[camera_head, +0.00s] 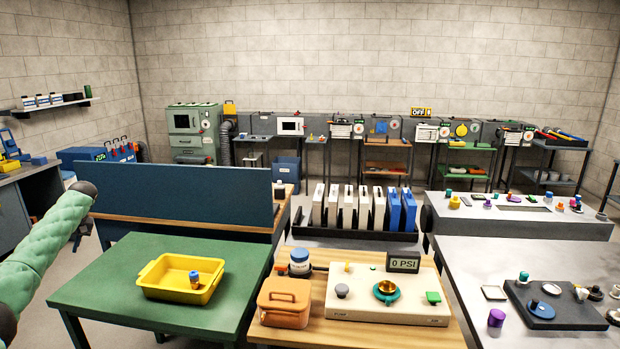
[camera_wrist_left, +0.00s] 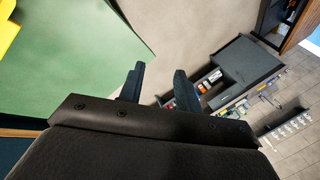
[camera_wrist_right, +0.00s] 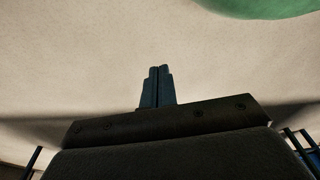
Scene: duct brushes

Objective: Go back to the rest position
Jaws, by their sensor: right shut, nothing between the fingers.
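My left gripper (camera_wrist_left: 159,70) is open and empty in the left wrist view, its two dark fingers apart. Part of a green table and a bit of yellow show beyond it at the upper left. My left arm, in a green sleeve, comes in at the left edge of the head view, left of the green table (camera_head: 130,275). My right gripper (camera_wrist_right: 158,70) is shut in the right wrist view, with its fingers together and nothing between them. Plain pale floor or wall lies beyond it, with a green rounded shape at the upper right. My right arm is not in the head view.
On the green table is a yellow tray (camera_head: 160,290) holding a small blue-and-orange item (camera_head: 194,279). A wooden table carries an orange box (camera_head: 284,305) and a cream pump unit (camera_head: 350,310). A dark blue panel (camera_head: 180,192) stands behind. A grey table at right holds small parts.

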